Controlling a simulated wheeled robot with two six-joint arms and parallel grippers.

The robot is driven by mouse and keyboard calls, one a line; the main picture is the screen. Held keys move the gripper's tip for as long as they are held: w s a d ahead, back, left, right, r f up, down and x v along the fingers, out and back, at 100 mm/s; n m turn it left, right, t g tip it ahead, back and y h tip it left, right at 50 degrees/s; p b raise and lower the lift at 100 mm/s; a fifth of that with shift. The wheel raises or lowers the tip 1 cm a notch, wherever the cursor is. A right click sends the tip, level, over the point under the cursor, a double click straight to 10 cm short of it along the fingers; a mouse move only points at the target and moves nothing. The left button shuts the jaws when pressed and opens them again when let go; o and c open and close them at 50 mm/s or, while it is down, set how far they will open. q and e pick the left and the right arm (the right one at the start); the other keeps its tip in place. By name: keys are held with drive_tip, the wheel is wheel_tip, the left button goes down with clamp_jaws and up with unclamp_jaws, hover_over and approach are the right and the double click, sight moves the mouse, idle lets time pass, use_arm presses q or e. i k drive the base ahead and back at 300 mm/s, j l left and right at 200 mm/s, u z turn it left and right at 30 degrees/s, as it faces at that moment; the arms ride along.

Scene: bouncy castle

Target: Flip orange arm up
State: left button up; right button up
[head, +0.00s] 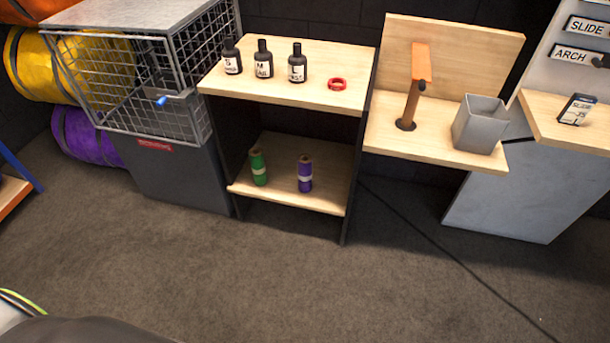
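The orange arm (420,62) is on a short upright post with a dark round base, standing on a wooden shelf (390,136) right of centre in the head view. Its flat orange part stands up against the wooden back panel, above the darker orange post. I cannot tell exactly how its joint is set. Neither gripper is in view, so I cannot see whether they are open or shut.
A grey square bin (480,123) stands right of the arm. Black bottles (264,60) and a red ring (337,84) sit on the shelf unit to the left. A wire cage (150,80) is further left. A dark cable crosses the floor. The carpet in front (260,270) is clear.

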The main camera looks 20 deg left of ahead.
sight(421, 72)
drive_tip(key=i+u, duration=0.45)
drive_tip(key=i, duration=0.7)
